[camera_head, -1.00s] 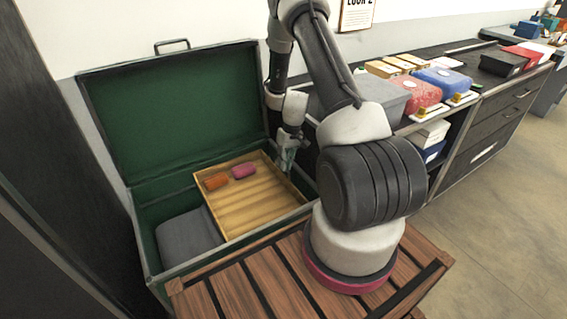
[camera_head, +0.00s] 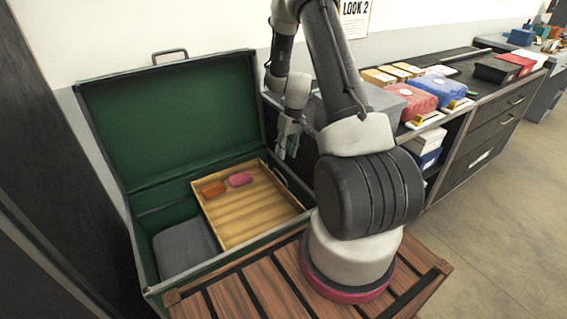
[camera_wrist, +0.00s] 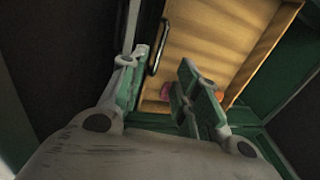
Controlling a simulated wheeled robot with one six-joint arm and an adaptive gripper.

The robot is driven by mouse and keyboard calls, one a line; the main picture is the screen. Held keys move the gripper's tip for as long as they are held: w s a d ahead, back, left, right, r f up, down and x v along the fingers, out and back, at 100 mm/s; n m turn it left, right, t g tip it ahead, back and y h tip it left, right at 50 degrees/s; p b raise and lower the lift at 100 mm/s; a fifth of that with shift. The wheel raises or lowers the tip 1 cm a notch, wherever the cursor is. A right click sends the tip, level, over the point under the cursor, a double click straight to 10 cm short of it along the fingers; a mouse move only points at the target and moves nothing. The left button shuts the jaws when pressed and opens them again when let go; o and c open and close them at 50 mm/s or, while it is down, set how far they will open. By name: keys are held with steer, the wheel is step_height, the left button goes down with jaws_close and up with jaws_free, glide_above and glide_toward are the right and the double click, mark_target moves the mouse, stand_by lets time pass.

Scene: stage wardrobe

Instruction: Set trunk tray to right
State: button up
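The wooden trunk tray (camera_head: 249,217) sits inside the open green trunk (camera_head: 146,222), toward its right side. It holds an orange roll (camera_head: 213,189) and a pink roll (camera_head: 241,179) at its far end. My gripper (camera_head: 289,143) is above the trunk's right rim near the back corner, apart from the tray. In the wrist view, my gripper (camera_wrist: 158,90) has its fingers spread with nothing held between them. The tray (camera_wrist: 215,45) shows beyond the fingers there, with the pink roll partly hidden behind a finger.
A grey folded item (camera_head: 184,243) lies in the trunk's left part, left of the tray. The raised lid (camera_head: 170,115) stands at the back. A dark counter with red (camera_head: 411,102) and blue (camera_head: 437,88) bundles stands to the right. Open floor lies at the far right.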

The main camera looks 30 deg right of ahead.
steer(key=r, duration=0.2)
steer(key=shift+d+r, duration=0.25)
steer(key=shift+r, duration=0.1)
steer(key=shift+c, duration=0.2)
